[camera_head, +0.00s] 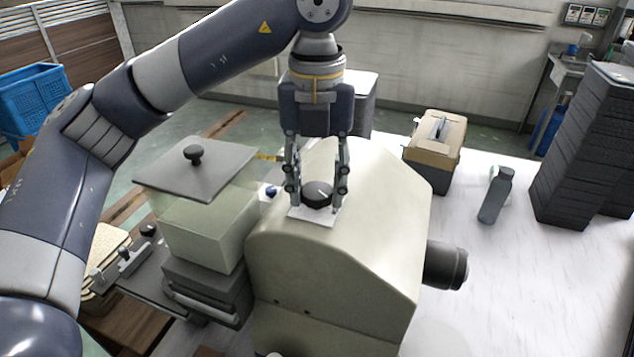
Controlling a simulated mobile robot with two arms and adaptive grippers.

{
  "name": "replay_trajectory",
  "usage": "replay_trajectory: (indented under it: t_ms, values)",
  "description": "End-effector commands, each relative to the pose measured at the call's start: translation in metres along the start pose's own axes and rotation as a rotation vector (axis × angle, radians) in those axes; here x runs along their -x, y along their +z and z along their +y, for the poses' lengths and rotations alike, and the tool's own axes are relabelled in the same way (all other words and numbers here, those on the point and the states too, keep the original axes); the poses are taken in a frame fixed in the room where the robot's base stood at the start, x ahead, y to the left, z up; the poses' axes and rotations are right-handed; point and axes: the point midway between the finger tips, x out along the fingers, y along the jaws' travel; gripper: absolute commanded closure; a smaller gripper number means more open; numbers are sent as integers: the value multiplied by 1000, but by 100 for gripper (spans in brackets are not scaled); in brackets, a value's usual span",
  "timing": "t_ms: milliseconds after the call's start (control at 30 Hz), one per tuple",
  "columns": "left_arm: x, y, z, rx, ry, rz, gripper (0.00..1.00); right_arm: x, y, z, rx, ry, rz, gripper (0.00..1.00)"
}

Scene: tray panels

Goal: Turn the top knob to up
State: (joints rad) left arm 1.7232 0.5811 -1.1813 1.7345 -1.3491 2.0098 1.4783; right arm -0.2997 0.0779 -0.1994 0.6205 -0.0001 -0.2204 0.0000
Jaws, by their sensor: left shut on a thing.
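The top knob (317,195) is black and round with a light pointer line, set on a white plate (313,215) on the sloping top of a cream machine housing (345,255). My left gripper (317,194) points down with its fingers on either side of the knob, shut on it. The pointer line shows between the fingers, slanting toward the right; the knob's edges are partly hidden by the fingertips. My right gripper is not in view.
A clear box with a grey, knobbed lid (196,168) stands close on the left. A dark cylinder (447,265) sticks out of the housing's right side. White table between is clear.

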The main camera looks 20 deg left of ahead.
Motion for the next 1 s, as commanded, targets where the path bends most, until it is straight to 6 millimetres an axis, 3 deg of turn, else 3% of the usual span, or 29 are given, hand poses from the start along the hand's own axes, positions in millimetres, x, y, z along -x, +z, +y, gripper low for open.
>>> replay_trajectory:
  t_ms: [1000]
  values:
    - [-1,0,0,-966,2,3,86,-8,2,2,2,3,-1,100]
